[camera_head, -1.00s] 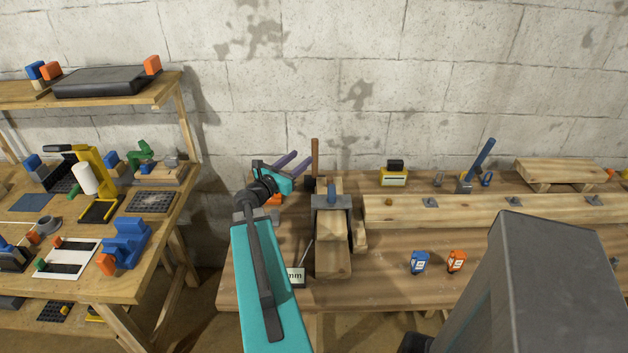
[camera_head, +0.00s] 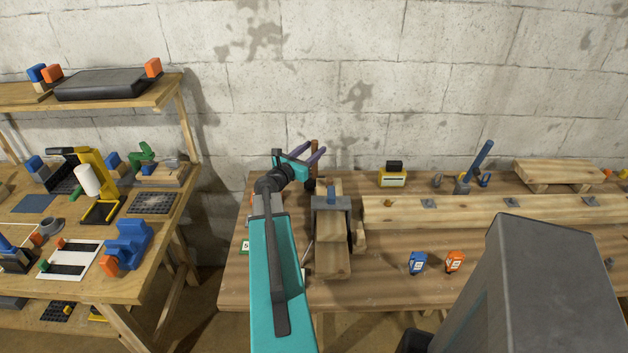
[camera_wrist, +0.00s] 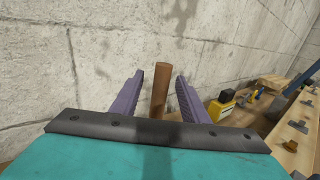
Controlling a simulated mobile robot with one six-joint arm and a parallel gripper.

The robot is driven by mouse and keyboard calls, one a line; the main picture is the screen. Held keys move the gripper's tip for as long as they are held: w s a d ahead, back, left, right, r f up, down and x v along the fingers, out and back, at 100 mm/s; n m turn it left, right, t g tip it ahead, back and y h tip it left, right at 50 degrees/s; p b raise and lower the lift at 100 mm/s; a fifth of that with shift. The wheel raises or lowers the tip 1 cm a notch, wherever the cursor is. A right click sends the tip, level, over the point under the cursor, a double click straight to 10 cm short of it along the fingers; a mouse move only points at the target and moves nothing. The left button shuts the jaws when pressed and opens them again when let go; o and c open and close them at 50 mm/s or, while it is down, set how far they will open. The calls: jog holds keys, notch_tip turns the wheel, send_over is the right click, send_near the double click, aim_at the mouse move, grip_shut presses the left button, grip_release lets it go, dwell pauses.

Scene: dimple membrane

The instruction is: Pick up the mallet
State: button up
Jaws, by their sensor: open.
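The mallet shows as an upright brown wooden handle (camera_head: 315,147) near the back of the workbench, beside the wooden clamp block. Its dark head is mostly hidden behind my gripper and arm. My gripper (camera_head: 317,149), with purple fingers, is open at the handle. In the wrist view the brown handle (camera_wrist: 160,88) stands between the two open fingers of my gripper (camera_wrist: 160,76), with a gap visible on each side. The handle's lower end is hidden behind my gripper's body.
A wooden block with a grey clamp (camera_head: 332,203) stands just right of my arm. A long beam (camera_head: 480,209), a blue-handled tool (camera_head: 481,161) and a yellow-black box (camera_head: 392,177) lie farther right. The stone wall (camera_head: 380,100) is close behind. Shelves (camera_head: 120,290) stand left.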

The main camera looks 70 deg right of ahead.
jog(key=p+x, duration=0.2)
jog(key=x, duration=0.3)
jog(key=shift+f, duration=0.1)
dwell(0.5)
dwell(0.4)
grip_shut()
dwell(1.3)
